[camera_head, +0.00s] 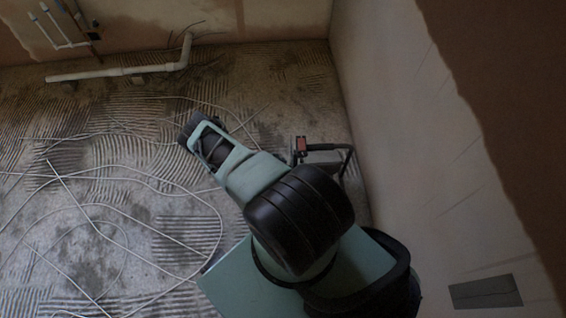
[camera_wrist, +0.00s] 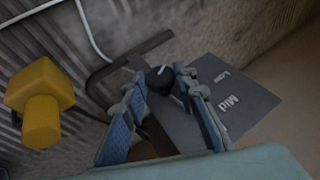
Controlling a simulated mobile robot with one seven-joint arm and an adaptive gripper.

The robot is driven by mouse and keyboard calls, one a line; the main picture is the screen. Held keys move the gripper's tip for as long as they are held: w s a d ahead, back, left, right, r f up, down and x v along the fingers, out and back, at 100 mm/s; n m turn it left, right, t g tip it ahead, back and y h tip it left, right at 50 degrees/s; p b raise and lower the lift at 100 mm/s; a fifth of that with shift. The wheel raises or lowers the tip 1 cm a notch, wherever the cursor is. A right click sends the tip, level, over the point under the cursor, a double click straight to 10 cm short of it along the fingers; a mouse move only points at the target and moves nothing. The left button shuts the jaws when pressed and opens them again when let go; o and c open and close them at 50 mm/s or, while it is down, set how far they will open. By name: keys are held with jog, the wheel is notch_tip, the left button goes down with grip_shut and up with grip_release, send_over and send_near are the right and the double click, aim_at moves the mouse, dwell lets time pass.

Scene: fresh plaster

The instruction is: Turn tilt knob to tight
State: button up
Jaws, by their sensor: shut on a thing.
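In the wrist view, the tilt knob (camera_wrist: 159,80) is black and round with a white pointer line. It sits by a dark grey plate (camera_wrist: 205,100) with the raised white words "Low" and "Mid". No word "tight" is readable. The blue-grey fingers of my gripper (camera_wrist: 161,85) are shut on the knob, one on each side. In the head view, my arm reaches over the floor, and I cannot make out the knob or the fingers there.
A yellow knob-like part (camera_wrist: 41,103) stands left of my gripper in the wrist view. A black bar frame (camera_wrist: 108,72) borders the plate. In the head view, loose white cables (camera_head: 95,222) cross the ridged floor, and a plaster wall (camera_head: 400,130) rises on the right.

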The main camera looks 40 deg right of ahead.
jog(key=t+h+b, duration=0.2)
jog(key=b, duration=0.1)
jog(key=shift+s+f+m, duration=0.15)
jog(key=shift+f+m, duration=0.1)
jog(key=shift+m, duration=0.05)
jog(key=shift+t+h, duration=0.3)
jog(key=shift+r, duration=0.1)
jog(key=o, duration=1.2)
jog(key=shift+c, duration=0.2)
notch_tip(320, 180, up, 10)
